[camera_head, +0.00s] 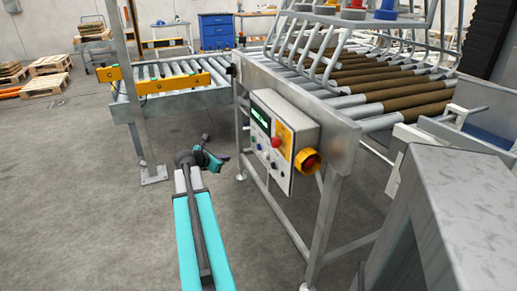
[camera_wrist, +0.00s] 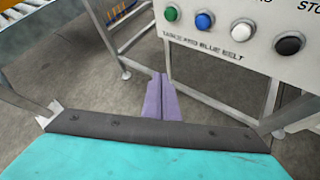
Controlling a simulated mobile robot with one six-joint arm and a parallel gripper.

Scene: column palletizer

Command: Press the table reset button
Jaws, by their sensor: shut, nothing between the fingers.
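The control panel (camera_head: 285,135) is a pale box on the side of the conveyor frame, with a small green display. Its row of buttons shows close in the wrist view: a green button (camera_wrist: 171,13), a blue button (camera_wrist: 204,21), a white button (camera_wrist: 243,31) and a black button (camera_wrist: 289,44). The lettering near them is partly cut off, and I cannot tell which one is the table reset. My gripper (camera_wrist: 163,78) is shut and empty, its purple fingers below the panel's lower edge. In the head view my arm's end is left of the panel, apart from it.
A red mushroom button (camera_head: 276,142) sits on a yellow plate on the panel. A yellow box with a red button (camera_head: 309,161) is at its right. The roller conveyor (camera_head: 390,85) stands above and behind. The floor (camera_head: 100,200) to the left is clear.

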